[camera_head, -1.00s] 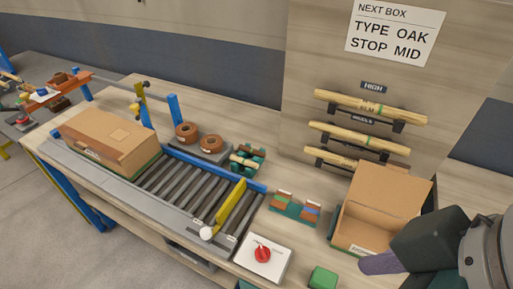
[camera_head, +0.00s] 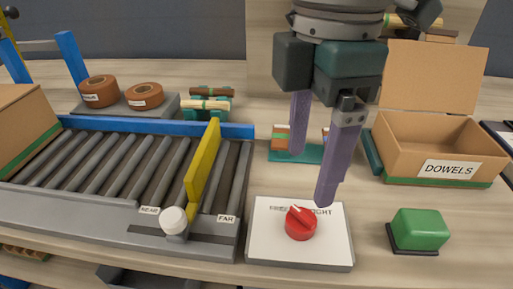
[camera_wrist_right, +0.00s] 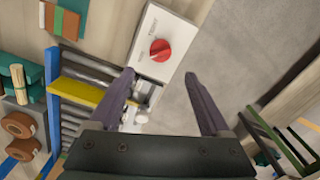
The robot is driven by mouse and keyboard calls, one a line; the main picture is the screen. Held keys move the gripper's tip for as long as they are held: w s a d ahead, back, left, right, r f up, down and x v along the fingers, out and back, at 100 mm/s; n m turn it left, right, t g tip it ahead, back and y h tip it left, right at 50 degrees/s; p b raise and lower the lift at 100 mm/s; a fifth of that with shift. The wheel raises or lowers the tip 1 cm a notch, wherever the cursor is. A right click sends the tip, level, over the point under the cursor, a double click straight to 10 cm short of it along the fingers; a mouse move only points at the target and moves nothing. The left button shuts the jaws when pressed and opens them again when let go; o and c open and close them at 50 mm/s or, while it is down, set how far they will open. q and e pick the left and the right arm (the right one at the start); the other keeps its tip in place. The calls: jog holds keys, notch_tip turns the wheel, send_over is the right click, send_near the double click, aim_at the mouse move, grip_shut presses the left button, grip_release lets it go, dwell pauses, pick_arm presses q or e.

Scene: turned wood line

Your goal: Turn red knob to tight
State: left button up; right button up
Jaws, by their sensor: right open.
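The red knob (camera_head: 300,223) sits on a white panel (camera_head: 265,247) at the front of the bench. Its white pointer mark points up and to the left. A label ending in "GHT" is behind it at the right, partly covered by a finger. My right gripper (camera_head: 311,178) is open and empty, pointing down above the back of the panel, apart from the knob. In the right wrist view the knob (camera_wrist_right: 160,50) lies just beyond and between the two fingertips (camera_wrist_right: 158,75). My left gripper is not in view.
A roller conveyor with a yellow stop bar (camera_head: 204,175) and white ball handle (camera_head: 174,220) is left of the panel. A green block (camera_head: 420,229) on a dark base is to the right. Behind it stands an open DOWELS box (camera_head: 410,160). A teal holder (camera_head: 283,155) is behind the fingers.

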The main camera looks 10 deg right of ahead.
aim_at(301, 214)
notch_tip(301, 214, down, 9)
jog(key=shift+s+d+b, duration=0.1)
jog(key=shift+d+b, duration=0.05)
jog(key=shift+b, duration=0.35)
jog(key=shift+f, duration=0.4)
jog(key=shift+c, duration=0.3)
grip_shut()
jog(key=shift+r, duration=0.1)
